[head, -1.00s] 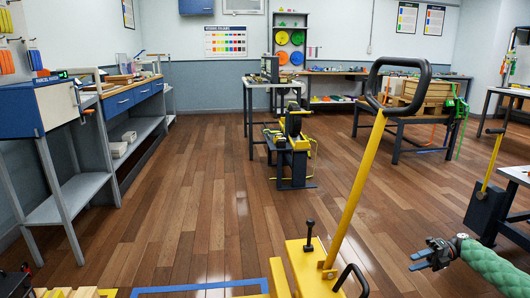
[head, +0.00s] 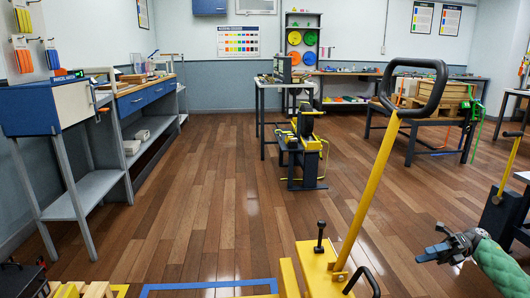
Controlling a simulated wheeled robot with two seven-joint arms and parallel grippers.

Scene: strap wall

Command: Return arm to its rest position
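My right arm, in a green sleeve, comes in at the lower right of the head view. Its dark gripper (head: 432,254) points left, in the air over the wooden floor, to the right of the yellow pallet truck's handle (head: 375,190). Nothing shows held in it. The fingers are small and seen at a slant, so I cannot tell if they are open or shut. My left gripper is out of view.
The yellow truck body (head: 318,262) stands close in front. A yellow lever (head: 507,170) and a grey bench are near my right arm. A blue-drawer workbench (head: 150,95) lines the left wall. The middle wooden floor (head: 220,200) is clear.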

